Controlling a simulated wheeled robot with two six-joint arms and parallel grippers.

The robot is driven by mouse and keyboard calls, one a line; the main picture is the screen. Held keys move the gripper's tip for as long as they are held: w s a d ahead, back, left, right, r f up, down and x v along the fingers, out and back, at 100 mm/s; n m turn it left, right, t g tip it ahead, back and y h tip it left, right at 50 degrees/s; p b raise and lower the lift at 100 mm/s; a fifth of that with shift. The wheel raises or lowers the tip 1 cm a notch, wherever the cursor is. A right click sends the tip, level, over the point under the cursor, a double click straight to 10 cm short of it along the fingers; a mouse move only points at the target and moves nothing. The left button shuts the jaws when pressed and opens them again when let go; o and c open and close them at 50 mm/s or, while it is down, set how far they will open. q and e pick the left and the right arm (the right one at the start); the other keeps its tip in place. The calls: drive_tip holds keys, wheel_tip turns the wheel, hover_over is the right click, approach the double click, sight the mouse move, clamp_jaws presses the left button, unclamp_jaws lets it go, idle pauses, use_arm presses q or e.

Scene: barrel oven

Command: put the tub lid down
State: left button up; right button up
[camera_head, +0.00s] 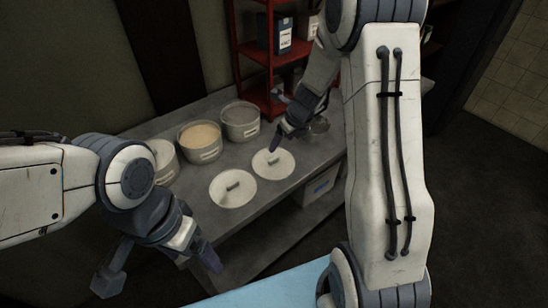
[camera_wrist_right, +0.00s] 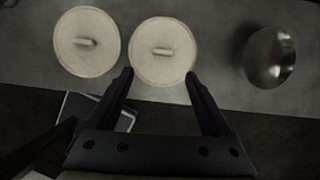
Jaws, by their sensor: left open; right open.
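Two round pale lids with bar handles lie flat on the grey counter. In the head view one lid (camera_head: 233,194) is nearer and the other lid (camera_head: 273,170) is farther right. The right wrist view shows both, the left lid (camera_wrist_right: 86,58) and the right lid (camera_wrist_right: 163,35). My right gripper (camera_head: 282,142) is open over the right lid; in its wrist view its fingertips (camera_wrist_right: 159,76) stand apart at that lid's lower edge, with nothing between them. My left gripper (camera_head: 162,272) is open and empty, off the counter's front edge.
Several tubs stand along the back of the counter (camera_head: 225,217): one with beige contents (camera_head: 200,146), one grey-filled (camera_head: 240,125), one partly behind my left arm (camera_head: 165,168). A metal bowl (camera_wrist_right: 268,57) lies right of the lids. A red shelf (camera_head: 258,75) stands behind.

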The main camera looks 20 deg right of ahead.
drive_tip(key=s+a+r+n+g+y, duration=0.1)
drive_tip(key=s+a+r+n, duration=0.4)
drive_tip(key=a+n, duration=0.4)
drive_tip(key=s+a+r+n+g+y, duration=0.1)
drive_tip(key=s+a+r+n, duration=0.3)
drive_tip(key=s+a+n, duration=0.45)
drive_tip(key=s+r+n+g+h, duration=0.1)
drive_tip(key=s+n, duration=0.8)
drive_tip(key=n, duration=0.1)
drive_tip(key=s+a+r+n+g+h, duration=0.1)
drive_tip(key=s+r+n, duration=0.1)
drive_tip(key=s+n, duration=0.7)
drive_tip(key=shift+s+a+n+h, duration=0.15)
drive_tip(key=shift+a+n+h, duration=0.15)
drive_tip(key=shift+n, duration=0.85)
